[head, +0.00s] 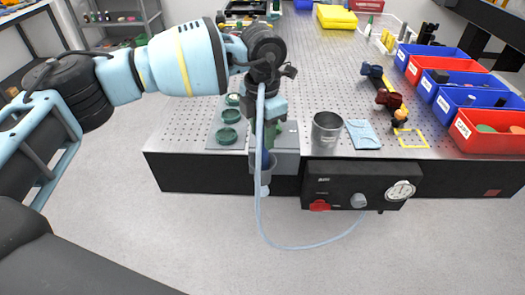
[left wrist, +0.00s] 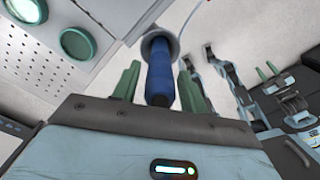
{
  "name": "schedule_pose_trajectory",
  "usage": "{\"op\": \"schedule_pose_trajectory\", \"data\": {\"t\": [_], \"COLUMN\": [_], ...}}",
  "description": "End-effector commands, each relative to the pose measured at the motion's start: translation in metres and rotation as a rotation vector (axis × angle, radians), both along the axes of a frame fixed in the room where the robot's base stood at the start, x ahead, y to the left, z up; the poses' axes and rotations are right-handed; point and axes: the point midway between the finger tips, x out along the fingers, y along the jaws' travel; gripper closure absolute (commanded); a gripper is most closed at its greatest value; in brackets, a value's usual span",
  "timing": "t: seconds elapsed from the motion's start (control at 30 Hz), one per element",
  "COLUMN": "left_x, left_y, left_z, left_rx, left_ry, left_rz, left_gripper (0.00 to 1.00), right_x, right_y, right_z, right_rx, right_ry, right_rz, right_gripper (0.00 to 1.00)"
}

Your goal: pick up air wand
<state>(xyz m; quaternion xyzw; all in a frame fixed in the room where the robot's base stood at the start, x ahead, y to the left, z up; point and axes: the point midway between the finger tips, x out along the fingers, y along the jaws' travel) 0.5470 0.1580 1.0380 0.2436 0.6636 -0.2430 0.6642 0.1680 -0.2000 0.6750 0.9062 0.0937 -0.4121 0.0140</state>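The air wand (left wrist: 160,80) has a blue handle and a pale hose. In the head view it hangs in a grey holder (head: 259,168) at the table's front edge, mostly hidden by my left gripper (head: 264,140). In the left wrist view the blue handle stands between the two green fingers of my left gripper (left wrist: 159,85), with narrow gaps on both sides, so the gripper looks open around it. What seems to be my right gripper (left wrist: 268,72) shows small at the right of the left wrist view; its opening is unclear.
A black box with a gauge (head: 360,187) hangs on the table front, and the hose loops down to it. Green round pieces (head: 228,135) sit on a plate to the left. Labelled bins line the right side.

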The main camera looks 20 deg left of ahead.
Motion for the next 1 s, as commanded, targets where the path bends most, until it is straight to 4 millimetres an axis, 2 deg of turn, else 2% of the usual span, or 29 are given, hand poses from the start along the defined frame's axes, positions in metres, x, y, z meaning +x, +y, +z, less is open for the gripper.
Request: {"op": "schedule_pose_trajectory", "data": {"t": [0.03, 0.3, 0.5, 0.63, 1.0], "left_x": [0.0, 0.0, 0.0, 0.001, 0.001], "left_y": [0.0, 0.0, 0.0, 0.0, -0.001], "left_z": [0.0, 0.001, 0.002, 0.011, 0.076], "left_rx": [0.0, -0.001, -0.001, -0.001, -0.002], "left_ry": [0.0, -0.001, -0.001, -0.003, -0.001], "left_rz": [0.0, 0.0, 0.0, 0.0, 0.0], "left_gripper": [0.64, 0.96, 0.96, 0.96, 0.96], "right_x": [0.0, -0.001, -0.001, -0.002, -0.006], "right_y": [0.0, -0.001, -0.001, -0.001, 0.001], "right_z": [0.0, -0.001, -0.002, -0.002, -0.007], "right_rx": [-0.001, -0.003, -0.003, -0.002, 0.003], "right_ry": [0.001, 0.003, 0.003, 0.006, 0.016], "right_rz": [0.001, 0.002, 0.002, 0.002, -0.005], "right_gripper": [0.64, 0.64, 0.64, 0.64, 0.64]}}
